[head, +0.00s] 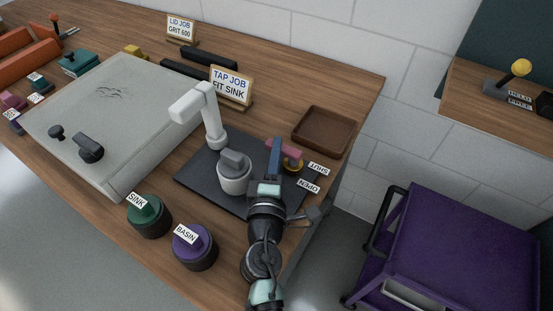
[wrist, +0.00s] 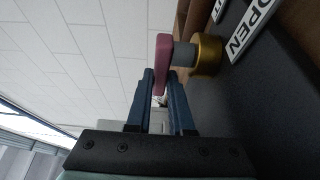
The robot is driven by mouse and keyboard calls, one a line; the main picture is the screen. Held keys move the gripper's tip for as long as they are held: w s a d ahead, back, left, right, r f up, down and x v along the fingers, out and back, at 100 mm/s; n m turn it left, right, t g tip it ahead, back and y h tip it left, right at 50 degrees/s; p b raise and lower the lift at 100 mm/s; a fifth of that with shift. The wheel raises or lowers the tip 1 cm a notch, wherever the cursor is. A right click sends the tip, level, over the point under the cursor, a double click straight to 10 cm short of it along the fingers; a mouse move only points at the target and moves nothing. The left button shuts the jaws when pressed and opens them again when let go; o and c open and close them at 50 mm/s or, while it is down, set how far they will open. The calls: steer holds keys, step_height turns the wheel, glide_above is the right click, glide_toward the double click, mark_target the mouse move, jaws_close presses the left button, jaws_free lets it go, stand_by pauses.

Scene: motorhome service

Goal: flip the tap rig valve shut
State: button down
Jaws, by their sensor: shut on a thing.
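The tap rig is a dark base plate (head: 205,184) with a white tap (head: 211,118) and a small valve at its right side. The valve has a brass body (head: 293,165) and a pink lever (head: 289,151), also seen in the wrist view (wrist: 163,50). SHUT (head: 318,169) and OPEN (head: 308,186) labels lie right of the valve. My gripper (head: 275,150) reaches the valve from the front, with its blue fingers closed on the lever's end. In the wrist view my gripper (wrist: 161,82) has one finger on each side of the lever, which partly hides its end.
A green SINK knob (head: 148,221) and a purple BASIN knob (head: 195,254) stand left of my arm. A brown tray (head: 323,131) sits behind the valve near the bench's right edge. A purple cart (head: 460,240) stands on the floor to the right.

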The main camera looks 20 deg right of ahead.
steer(key=shift+r+m+h, duration=0.1)
steer(key=shift+m+h, duration=0.2)
steer(key=shift+h, duration=0.1)
steer(key=c, duration=0.8)
jaws_free()
steer(key=shift+s+a, duration=0.3)
steer(key=shift+s, duration=0.15)
steer(key=b+v, duration=0.2)
steer(key=v, duration=0.8)
steer(key=shift+s+a, duration=0.1)
steer(key=shift+s, duration=0.1)
steer(key=shift+s+a+b, duration=0.35)
steer(key=shift+s, duration=0.25)
